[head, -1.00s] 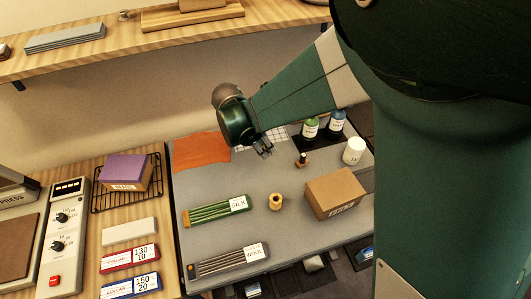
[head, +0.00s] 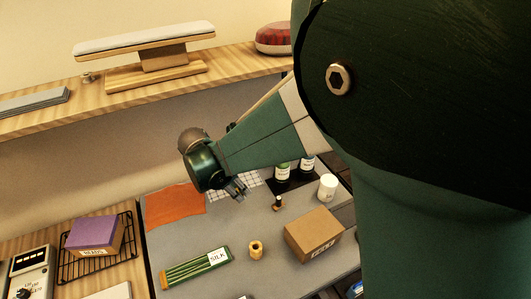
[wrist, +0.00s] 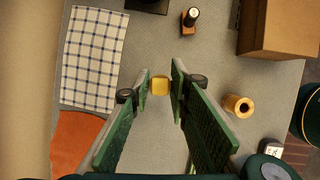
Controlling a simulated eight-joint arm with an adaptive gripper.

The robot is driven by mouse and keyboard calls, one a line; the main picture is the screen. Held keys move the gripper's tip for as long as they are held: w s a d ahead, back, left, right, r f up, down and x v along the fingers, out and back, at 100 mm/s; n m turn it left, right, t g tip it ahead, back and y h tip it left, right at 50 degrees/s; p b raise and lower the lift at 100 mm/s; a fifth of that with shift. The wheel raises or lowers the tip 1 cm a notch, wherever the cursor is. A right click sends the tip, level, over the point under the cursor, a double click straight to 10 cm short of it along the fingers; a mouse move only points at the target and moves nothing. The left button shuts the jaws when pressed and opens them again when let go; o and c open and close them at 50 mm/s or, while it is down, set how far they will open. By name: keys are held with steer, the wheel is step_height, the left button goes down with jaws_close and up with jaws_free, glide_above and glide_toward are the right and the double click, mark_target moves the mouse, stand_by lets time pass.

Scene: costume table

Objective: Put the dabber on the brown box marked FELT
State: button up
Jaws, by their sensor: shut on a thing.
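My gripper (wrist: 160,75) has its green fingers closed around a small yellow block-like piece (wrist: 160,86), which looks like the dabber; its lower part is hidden. In the head view my gripper (head: 237,190) hangs over the grey mat near the checked cloth, and the held piece is too small to make out. The brown box (head: 312,232) stands to the right of it on the mat, with a white label too small to read. Part of this box (wrist: 285,25) shows at the top right of the wrist view, well apart from my gripper.
A white jar (head: 327,187) and dark bottles (head: 283,171) stand behind. An orange cloth (head: 175,207), a SILK pack (head: 197,268) and a purple box (head: 96,235) lie left.

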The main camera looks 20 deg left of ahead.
steer(key=shift+d, duration=0.1)
steer(key=d+r+m+g+h+p, duration=0.1)
steer(key=d+r+m+p, duration=0.35)
steer(key=d, duration=1.15)
step_height(320, 180, up, 5)
steer(key=m+p, duration=0.1)
steer(key=m, duration=0.1)
glide_above(320, 227)
steer(key=a, duration=0.2)
steer(key=shift+s+d+f+g+h, duration=0.2)
steer(key=shift+s+g+h, duration=0.1)
steer(key=shift+g, duration=0.1)
steer(key=shift+f, duration=0.1)
steer(key=shift+f, duration=2.8)
steer(key=shift+f, duration=2.1)
steer(key=shift+f, duration=0.15)
